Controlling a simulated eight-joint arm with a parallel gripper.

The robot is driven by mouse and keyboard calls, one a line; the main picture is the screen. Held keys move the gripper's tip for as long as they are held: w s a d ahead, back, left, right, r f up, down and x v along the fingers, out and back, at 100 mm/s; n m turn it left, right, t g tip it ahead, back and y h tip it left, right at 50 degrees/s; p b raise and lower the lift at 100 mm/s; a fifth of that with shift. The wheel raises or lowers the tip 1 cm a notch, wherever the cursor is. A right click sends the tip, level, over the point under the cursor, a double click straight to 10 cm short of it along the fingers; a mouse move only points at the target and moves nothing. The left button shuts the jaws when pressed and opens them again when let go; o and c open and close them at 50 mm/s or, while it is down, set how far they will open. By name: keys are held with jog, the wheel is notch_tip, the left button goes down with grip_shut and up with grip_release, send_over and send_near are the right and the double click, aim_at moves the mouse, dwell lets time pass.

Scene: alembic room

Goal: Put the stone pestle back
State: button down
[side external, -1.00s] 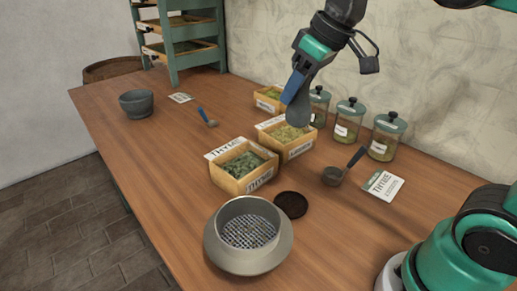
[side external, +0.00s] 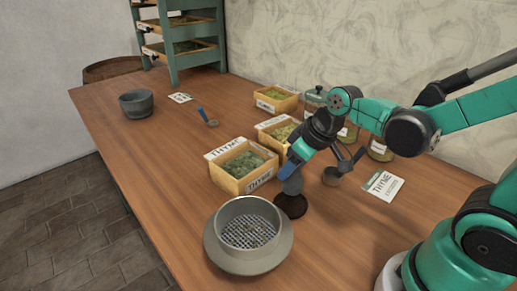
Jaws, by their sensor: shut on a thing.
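My gripper (side external: 289,169) is shut on the grey stone pestle (side external: 292,184), which hangs below the blue fingertips with its wide end down. The pestle is roughly upright over the dark round rest (side external: 293,208) on the table. I cannot tell if its lower end touches the rest or is just above it. The pestle hides the back part of the rest. The grey stone mortar (side external: 137,104) stands far off at the left of the table.
A metal sieve pot (side external: 248,256) stands close at front left of the rest. A thyme box (side external: 243,172) is behind it to the left. Jars stand partly behind my arm. The left table front is clear.

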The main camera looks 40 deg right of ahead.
aim_at(290, 182)
jog(key=shift+f, duration=1.95)
jog(key=shift+f, duration=0.15)
jog(key=shift+c, duration=2.1)
grip_release()
notch_tip(290, 182, up, 10)
jog(key=s+m+t+h, duration=0.1)
jog(key=s+m+t, duration=0.1)
jog(key=s, duration=0.1)
jog(key=shift+a+f, duration=0.25)
jog(key=shift+a, duration=0.05)
